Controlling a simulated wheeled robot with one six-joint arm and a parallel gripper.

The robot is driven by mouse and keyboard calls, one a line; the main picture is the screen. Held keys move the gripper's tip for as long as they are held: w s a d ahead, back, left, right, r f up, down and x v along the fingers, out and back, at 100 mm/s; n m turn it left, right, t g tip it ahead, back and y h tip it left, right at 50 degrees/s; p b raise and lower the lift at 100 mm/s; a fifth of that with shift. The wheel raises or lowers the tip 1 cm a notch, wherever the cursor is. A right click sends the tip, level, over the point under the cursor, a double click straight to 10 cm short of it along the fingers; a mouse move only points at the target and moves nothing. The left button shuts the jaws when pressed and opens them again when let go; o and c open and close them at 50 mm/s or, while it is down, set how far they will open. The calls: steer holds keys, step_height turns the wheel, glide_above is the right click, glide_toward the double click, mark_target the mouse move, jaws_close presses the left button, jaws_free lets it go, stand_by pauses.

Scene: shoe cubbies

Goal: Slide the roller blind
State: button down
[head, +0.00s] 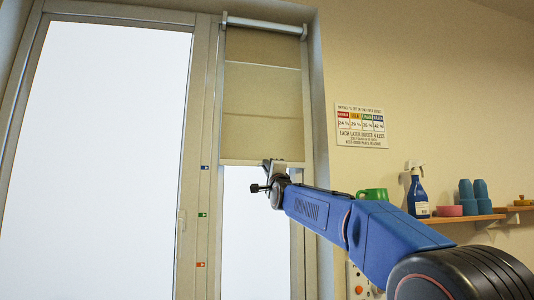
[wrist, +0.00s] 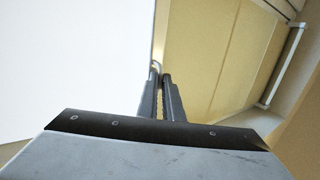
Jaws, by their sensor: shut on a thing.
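The beige roller blind (head: 262,95) hangs from a grey roller tube (head: 264,25) over the narrow right window pane. Its bottom bar (head: 232,162) is roughly level with a blue mark (head: 205,167) on the frame. A green mark (head: 202,215) and an orange mark (head: 200,265) sit lower. My gripper (head: 270,165) is at the bottom bar, right of its middle. In the wrist view my gripper (wrist: 160,76) is shut on a small pull (wrist: 156,66) at the blind's edge; the fingers hide most of it. The fabric also shows in the wrist view (wrist: 205,50).
A sign (head: 361,125) with coloured boxes and percentages hangs on the wall to the right. A shelf (head: 455,219) holds a green mug (head: 372,194), a blue spray bottle (head: 417,195), a pink bowl (head: 448,211) and blue cups (head: 467,195). My arm passes in front of the shelf's left end.

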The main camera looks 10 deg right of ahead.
step_height(320, 180, down, 38)
steer(key=c, duration=1.9)
jaws_free()
steer(key=shift+c, duration=0.2)
steer(key=v, duration=1.7)
steer(key=shift+s, duration=0.15)
